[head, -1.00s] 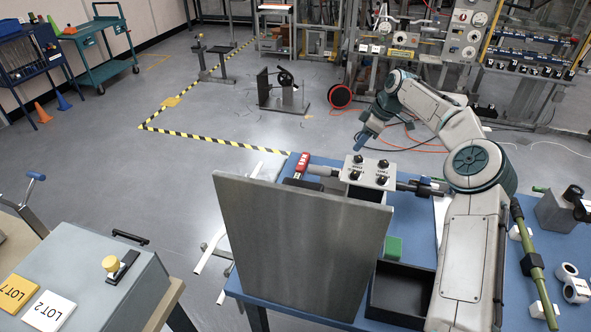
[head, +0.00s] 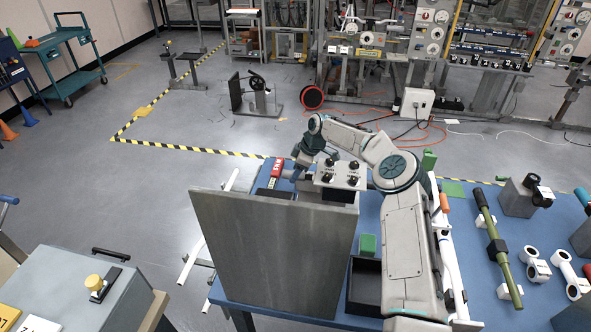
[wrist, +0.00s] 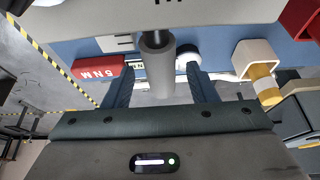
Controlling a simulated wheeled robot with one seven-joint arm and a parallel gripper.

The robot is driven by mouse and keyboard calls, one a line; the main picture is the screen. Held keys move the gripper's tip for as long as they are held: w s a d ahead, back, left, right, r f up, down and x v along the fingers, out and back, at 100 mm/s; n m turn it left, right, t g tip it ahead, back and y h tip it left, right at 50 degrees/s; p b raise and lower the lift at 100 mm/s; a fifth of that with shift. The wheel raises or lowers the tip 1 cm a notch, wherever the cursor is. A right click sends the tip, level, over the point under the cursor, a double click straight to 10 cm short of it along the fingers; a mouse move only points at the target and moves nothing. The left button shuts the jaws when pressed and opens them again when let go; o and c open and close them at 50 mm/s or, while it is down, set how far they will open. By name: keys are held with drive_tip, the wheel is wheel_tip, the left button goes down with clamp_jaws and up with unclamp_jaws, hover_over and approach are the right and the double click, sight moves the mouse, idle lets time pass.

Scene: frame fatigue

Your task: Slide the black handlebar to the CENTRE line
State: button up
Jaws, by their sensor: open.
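A dark grey bar (wrist: 157,68), which looks like the handlebar, runs up the middle of the wrist view. My gripper (wrist: 160,88) is open, with one dark blue finger on each side of the bar and gaps between. I cannot tell how deep the bar sits between the fingers. In the head view my gripper (head: 300,162) is at the left of the light grey clamp block (head: 325,180) with black knobs; the bar there is mostly hidden by my arm. I cannot make out a CENTRE line.
A tall grey plate (head: 270,250) stands in front of the clamp block. A red tool marked 5 NM (wrist: 97,68) lies close on the left. A green block (head: 367,244) and a black tray (head: 364,300) are on the blue table. A grey cabinet (head: 75,285) stands at the lower left.

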drive_tip(key=shift+a+f, duration=0.15)
drive_tip(key=shift+f, duration=0.25)
clamp_jaws()
drive_tip(key=shift+w+a+f+b, duration=0.15)
drive_tip(key=shift+a+b, duration=0.3)
drive_tip(key=shift+b, duration=0.2)
drive_tip(key=shift+w+a+b, duration=0.15)
drive_tip(key=shift+a+b, duration=0.45)
drive_tip(key=shift+a, duration=0.2)
unclamp_jaws()
drive_tip(key=shift+r, duration=0.2)
drive_tip(key=shift+d, duration=0.1)
drive_tip(key=b+v, duration=0.2)
drive_tip(key=v, duration=1.1)
drive_tip(key=shift+r+b, duration=0.35)
drive_tip(key=shift+b, duration=0.05)
drive_tip(key=shift+d, duration=0.1)
